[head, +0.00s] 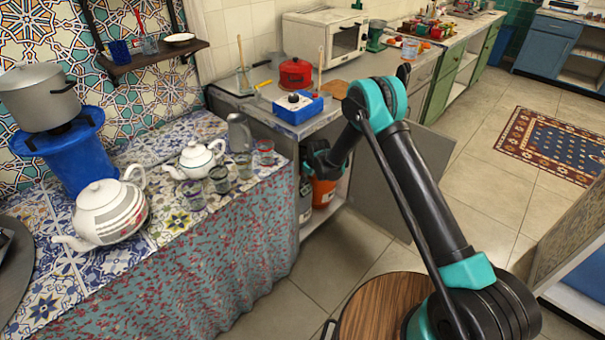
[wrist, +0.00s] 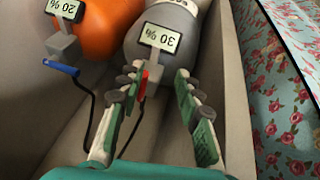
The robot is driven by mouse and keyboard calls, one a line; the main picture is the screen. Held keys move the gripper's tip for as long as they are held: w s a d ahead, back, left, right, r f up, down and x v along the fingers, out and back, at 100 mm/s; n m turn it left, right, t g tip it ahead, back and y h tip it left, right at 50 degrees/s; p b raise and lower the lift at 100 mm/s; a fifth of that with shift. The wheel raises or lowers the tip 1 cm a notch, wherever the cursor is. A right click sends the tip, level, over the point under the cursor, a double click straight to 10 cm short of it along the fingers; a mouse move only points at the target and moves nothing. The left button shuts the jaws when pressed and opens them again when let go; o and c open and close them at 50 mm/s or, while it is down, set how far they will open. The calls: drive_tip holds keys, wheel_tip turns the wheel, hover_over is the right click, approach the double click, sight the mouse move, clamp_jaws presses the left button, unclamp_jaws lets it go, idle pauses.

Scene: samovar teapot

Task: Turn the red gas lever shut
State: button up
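In the wrist view the red lever (wrist: 144,84) sits below the "30 %" display (wrist: 162,38) on the grey gas cylinder (wrist: 187,18). My gripper (wrist: 159,73) is open, its two fingers spread with a gap between them. The red lever shows just inside the left finger, which partly hides it; I cannot tell whether they touch. In the head view my gripper (head: 314,160) reaches into the open cupboard under the counter, above the cylinders; its fingers are not clear there. The grey cylinder (head: 305,200) shows partly at the cupboard's left.
Dark hoses hang below both. The cupboard wall (wrist: 233,90) is close on the right; flowered cloth (wrist: 285,100) lies beyond it.

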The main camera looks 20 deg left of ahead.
sight(302, 174)
drive_tip(key=w+a, duration=0.3)
drive_tip(key=shift+w+a, duration=0.25)
drive_tip(key=shift+w, duration=0.15)
drive_tip(key=shift+w+f, duration=0.1)
drive_tip(key=shift+f, duration=0.45)
drive_tip(key=shift+x, duration=0.9)
drive_tip(key=shift+c, duration=0.5)
clamp_jaws()
